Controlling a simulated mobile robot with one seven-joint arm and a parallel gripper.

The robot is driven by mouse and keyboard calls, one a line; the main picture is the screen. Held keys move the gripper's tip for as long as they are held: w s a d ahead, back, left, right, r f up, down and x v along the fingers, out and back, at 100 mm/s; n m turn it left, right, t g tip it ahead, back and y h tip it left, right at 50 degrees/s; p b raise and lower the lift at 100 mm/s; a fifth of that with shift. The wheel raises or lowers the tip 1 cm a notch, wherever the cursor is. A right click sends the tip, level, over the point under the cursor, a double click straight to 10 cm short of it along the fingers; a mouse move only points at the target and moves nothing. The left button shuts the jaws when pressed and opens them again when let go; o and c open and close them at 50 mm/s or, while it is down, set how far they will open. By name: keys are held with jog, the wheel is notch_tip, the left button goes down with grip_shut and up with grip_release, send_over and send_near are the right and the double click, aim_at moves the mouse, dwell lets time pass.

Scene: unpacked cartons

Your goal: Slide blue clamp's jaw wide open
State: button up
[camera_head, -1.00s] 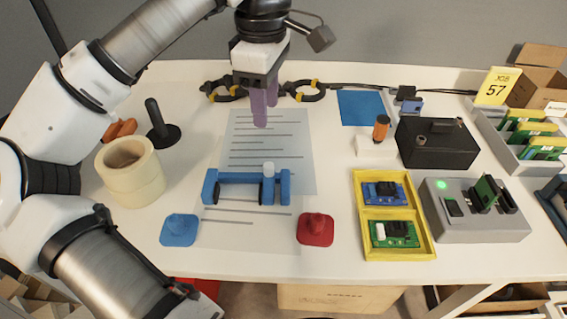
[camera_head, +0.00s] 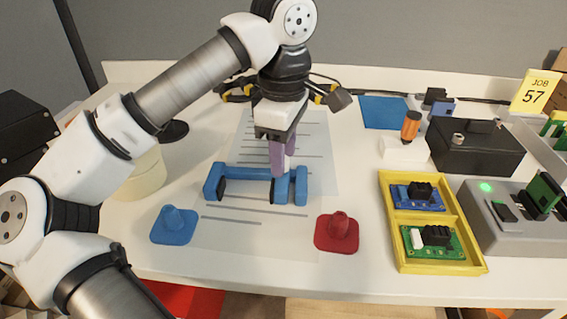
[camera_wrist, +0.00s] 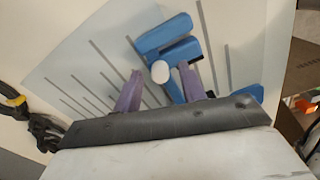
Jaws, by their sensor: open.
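The blue clamp (camera_head: 250,174) lies on the striped sheet, its bar running left to right. A fixed jaw with a dark pad (camera_head: 214,183) stands at its left end. The sliding jaw (camera_head: 281,191) is near the right end block (camera_head: 300,184), with a wide gap to the left jaw. My gripper (camera_head: 283,164) points down over the sliding jaw, its purple fingers apart. In the wrist view, the jaw's white round knob (camera_wrist: 160,72) shows between the open fingers. Whether either finger touches it I cannot tell.
A blue knob-topped block (camera_head: 174,225) and a red one (camera_head: 337,232) stand in front of the clamp. A yellow tray (camera_head: 390,225) with circuit boards is at right. A tape roll (camera_head: 139,180) stands at left, partly behind my arm. Black-and-yellow clamps (camera_head: 236,92) lie at the back.

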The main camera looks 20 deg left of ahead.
aim_at(287, 158)
jog(key=shift+f, duration=0.1)
grip_shut()
dwell(0.3)
jog(key=shift+d+p, duration=0.25)
jog(key=shift+p, duration=0.05)
grip_release()
notch_tip(287, 158, up, 14)
jog(key=p, duration=1.1)
